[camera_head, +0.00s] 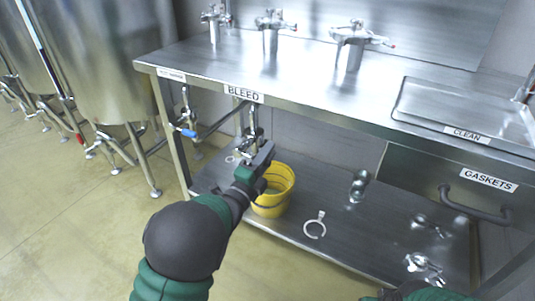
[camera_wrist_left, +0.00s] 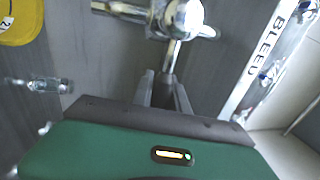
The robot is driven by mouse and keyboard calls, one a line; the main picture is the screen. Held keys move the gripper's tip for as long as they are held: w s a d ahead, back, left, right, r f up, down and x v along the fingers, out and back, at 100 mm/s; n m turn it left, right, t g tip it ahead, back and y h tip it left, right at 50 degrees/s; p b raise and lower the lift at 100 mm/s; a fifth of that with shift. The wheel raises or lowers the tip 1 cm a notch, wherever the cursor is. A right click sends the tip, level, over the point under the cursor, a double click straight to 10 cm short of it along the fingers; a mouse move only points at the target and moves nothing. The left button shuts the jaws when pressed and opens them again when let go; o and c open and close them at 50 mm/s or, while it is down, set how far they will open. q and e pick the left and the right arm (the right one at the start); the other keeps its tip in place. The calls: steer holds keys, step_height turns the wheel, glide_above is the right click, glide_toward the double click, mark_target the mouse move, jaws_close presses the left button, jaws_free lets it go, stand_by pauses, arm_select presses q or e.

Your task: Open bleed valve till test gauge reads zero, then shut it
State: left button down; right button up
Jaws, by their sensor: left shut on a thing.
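The bleed valve (camera_head: 253,133) is a shiny metal fitting hanging under the bench edge, below the BLEED label (camera_head: 243,93). It shows close up at the top of the left wrist view (camera_wrist_left: 182,18). My left gripper (camera_head: 264,152) is at the valve. In the left wrist view its fingers (camera_wrist_left: 166,88) are shut on the valve's thin metal handle (camera_wrist_left: 172,56). A yellow bucket (camera_head: 285,185) stands on the lower shelf, below and beside the gripper. I cannot make out a test gauge or its reading. My right gripper is out of the picture.
The steel bench top (camera_head: 300,75) overhangs the valve. A blue-handled valve (camera_head: 187,132) hangs to its left. The lower shelf (camera_head: 325,190) holds a clamp ring (camera_head: 316,226) and several metal fittings. A GASKETS drawer (camera_head: 455,185) is at right. Steel tanks (camera_head: 95,60) stand at left.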

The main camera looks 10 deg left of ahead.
arm_select(q)
steer(key=shift+s+d+f, duration=0.1)
steer(key=shift+d+f, duration=0.15)
steer(key=shift+f, duration=0.15)
steer(key=c, duration=1.4)
jaws_free()
steer(key=shift+c, duration=0.2)
steer(key=shift+o, duration=0.7)
steer(key=shift+a+r, duration=0.1)
steer(key=shift+r, duration=0.1)
steer(key=p+v, duration=0.4)
steer(key=v, duration=1.2)
steer(key=shift+s, duration=0.35)
steer(key=shift+a+f, duration=0.15)
